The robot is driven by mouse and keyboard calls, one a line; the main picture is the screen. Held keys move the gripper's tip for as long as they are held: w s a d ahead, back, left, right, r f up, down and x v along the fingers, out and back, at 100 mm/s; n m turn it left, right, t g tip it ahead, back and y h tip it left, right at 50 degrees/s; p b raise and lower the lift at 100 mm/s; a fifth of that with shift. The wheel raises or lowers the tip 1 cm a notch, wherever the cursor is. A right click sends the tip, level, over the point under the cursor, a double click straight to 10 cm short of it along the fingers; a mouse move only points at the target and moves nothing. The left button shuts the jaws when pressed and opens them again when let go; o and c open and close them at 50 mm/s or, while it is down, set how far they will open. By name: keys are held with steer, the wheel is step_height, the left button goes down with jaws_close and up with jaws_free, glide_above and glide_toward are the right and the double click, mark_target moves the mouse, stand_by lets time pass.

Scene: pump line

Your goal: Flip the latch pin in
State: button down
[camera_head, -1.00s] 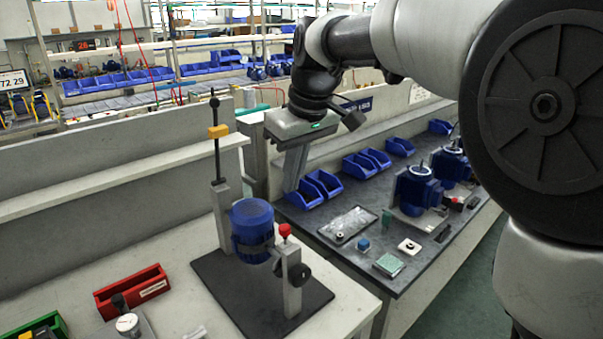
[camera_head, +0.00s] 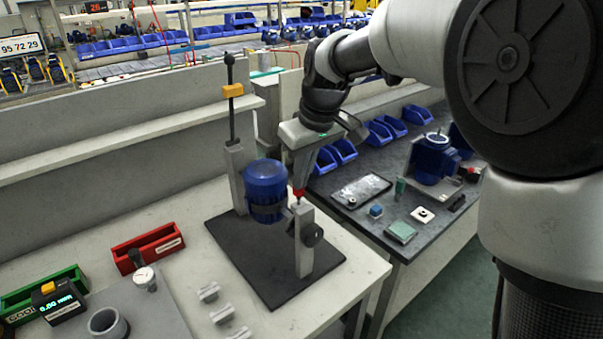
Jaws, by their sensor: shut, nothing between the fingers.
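A blue ribbed cylindrical part (camera_head: 265,186) sits upright in a clamping fixture on a dark base plate (camera_head: 238,247). A short grey post (camera_head: 303,255) stands on its right, with a black round knob (camera_head: 312,234) on the side. A small red piece (camera_head: 298,192), perhaps the latch pin's head, shows at the post's top. My gripper (camera_head: 301,184) is shut and points down at this red piece. Its fingertips overlap the red piece in the picture; I cannot tell whether they touch. A taller post behind the part carries an upright black rod with a yellow block (camera_head: 233,91).
A red bin (camera_head: 148,247), a green bin (camera_head: 40,292), a dial gauge (camera_head: 144,277) and several small grey blocks lie at the left and front. A dark bench (camera_head: 385,212) with blue bins and a motor stands at right. A shelf wall runs behind.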

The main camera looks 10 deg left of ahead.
steer(key=shift+s+f+b, duration=0.1)
steer(key=shift+f+b, duration=0.4)
steer(key=shift+f, duration=0.65)
steer(key=shift+r+p, duration=0.5)
step_height(320, 180, up, 4)
steer(key=p, duration=0.3)
steer(key=shift+f, duration=0.1)
steer(key=v, duration=0.9)
steer(key=shift+r, duration=0.4)
steer(key=shift+d, duration=0.1)
